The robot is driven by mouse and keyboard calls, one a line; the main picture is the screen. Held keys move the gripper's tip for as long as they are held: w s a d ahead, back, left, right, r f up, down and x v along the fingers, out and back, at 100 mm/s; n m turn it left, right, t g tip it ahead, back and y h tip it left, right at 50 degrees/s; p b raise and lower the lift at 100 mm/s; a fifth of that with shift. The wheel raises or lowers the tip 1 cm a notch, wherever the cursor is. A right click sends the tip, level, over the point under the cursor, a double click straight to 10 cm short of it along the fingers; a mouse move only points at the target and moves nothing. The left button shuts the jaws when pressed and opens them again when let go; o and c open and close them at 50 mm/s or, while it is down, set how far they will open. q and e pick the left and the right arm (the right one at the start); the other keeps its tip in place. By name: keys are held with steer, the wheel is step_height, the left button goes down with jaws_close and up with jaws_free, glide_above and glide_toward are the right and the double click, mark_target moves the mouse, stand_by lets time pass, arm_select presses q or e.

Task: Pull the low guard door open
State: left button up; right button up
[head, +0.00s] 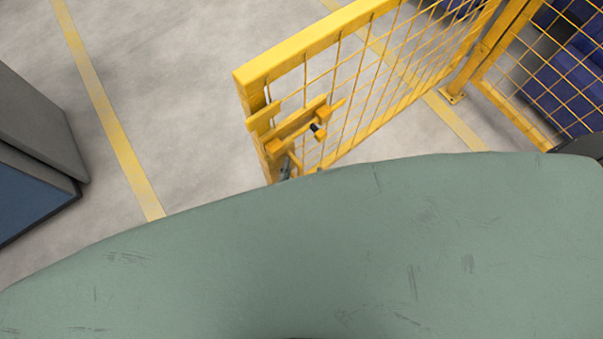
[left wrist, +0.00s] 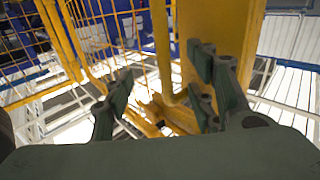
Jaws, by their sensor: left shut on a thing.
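The low guard door (head: 375,75) is a yellow frame with wire mesh in the head view. It stands at an angle to the fence panel at right, its free end nearest me. A yellow latch plate with a black knob (head: 317,130) sits on that end. My left gripper (head: 286,168) shows only as small dark parts low at this end, mostly hidden behind my green body. In the left wrist view, the fingers of my left gripper (left wrist: 165,88) lie either side of a yellow upright handle bar (left wrist: 163,45) and are shut on it. My right gripper is not in view.
A yellow post (head: 480,60) with a floor foot stands at the door's far end, beside a mesh fence panel (head: 550,75) with blue objects behind it. A grey and blue cabinet (head: 35,150) stands at left. The floor between cabinet and door is clear.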

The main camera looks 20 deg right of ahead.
arm_select(q)
steer(key=shift+s+d+r, duration=0.15)
steer(key=shift+s+d, duration=0.05)
steer(key=shift+d, duration=0.25)
steer(key=v, duration=0.6)
steer(key=a+v, duration=0.1)
steer(key=v, duration=0.5)
steer(key=shift+w+f, duration=0.2)
